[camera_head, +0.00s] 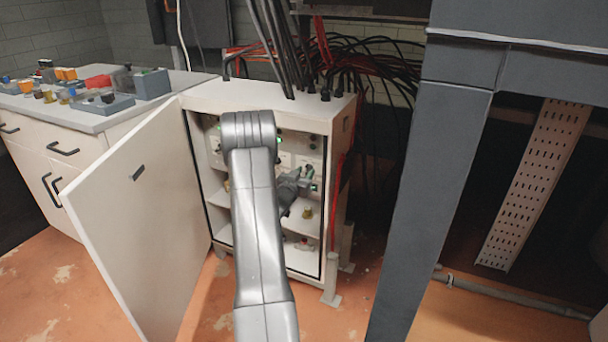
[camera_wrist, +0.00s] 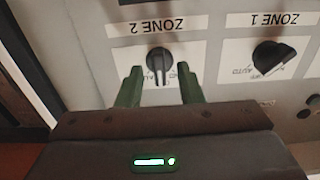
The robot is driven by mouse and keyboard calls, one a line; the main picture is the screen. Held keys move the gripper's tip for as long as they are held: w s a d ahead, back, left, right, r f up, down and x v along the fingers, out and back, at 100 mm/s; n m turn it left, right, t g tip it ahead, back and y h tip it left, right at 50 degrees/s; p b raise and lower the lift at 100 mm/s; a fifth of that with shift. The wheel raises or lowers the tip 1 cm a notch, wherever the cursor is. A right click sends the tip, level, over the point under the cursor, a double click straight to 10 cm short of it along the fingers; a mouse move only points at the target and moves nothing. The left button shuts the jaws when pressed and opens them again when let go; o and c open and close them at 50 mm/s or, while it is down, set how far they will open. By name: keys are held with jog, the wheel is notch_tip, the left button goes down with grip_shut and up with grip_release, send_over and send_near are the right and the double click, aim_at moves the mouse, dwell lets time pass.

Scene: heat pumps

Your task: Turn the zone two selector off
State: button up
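The zone two selector (camera_wrist: 159,62) is a black rotary knob on a white plate below an upside-down "ZONE 2" label in the wrist view. Its pale pointer line runs up and down in the picture. My gripper (camera_wrist: 160,88) is open, with one green finger on each side of the knob's lower part and visible gaps between. The fingers partly cover the plate's markings. In the head view my gripper (camera_head: 307,180) reaches into the open white cabinet (camera_head: 340,125), and my arm hides much of the panel.
The zone one selector (camera_wrist: 272,57) sits to the right in the wrist view, turned at a slant. The cabinet door (camera_head: 140,220) stands open at the left. A grey post (camera_head: 430,200) and dark cables (camera_head: 375,60) are to the right.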

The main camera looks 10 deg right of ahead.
jog(key=p+v, duration=0.2)
jog(key=v, duration=1.2)
jog(key=shift+w, duration=0.1)
jog(key=b+x, duration=0.2)
jog(key=x, duration=1.2)
jog(key=shift+s+a, duration=0.1)
jog(key=shift+s, duration=0.1)
